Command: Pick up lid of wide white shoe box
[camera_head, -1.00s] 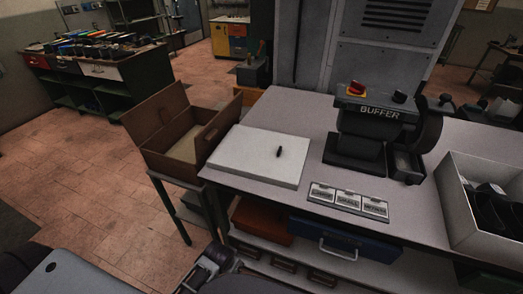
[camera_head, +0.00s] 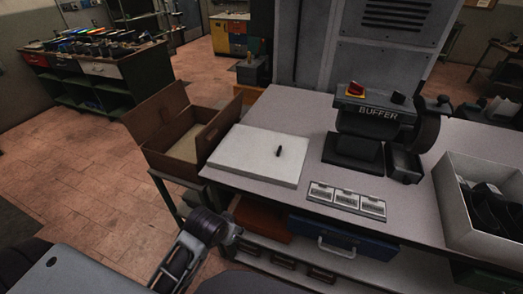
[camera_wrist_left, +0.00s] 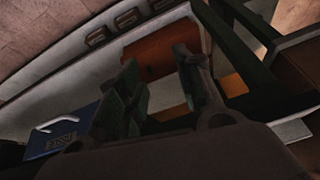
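A wide, flat white lid (camera_head: 240,165) lies on the left end of the grey bench top. A small dark upright piece (camera_head: 278,151) stands on it. Whether a box is under the lid cannot be told. My left gripper (camera_head: 232,236) is below and in front of the lid, near the bench's front left side, apart from it. In the left wrist view my left gripper (camera_wrist_left: 165,90) has its two fingers apart with nothing between them. The lid is not recognisable in that view. My right gripper is not in view.
An open brown box (camera_head: 183,135) stands left of the bench (camera_head: 310,115). The buffer machine (camera_head: 372,125) and a white open box with dark contents (camera_head: 452,205) are to the right. Label plates (camera_head: 346,198) lie near the front edge.

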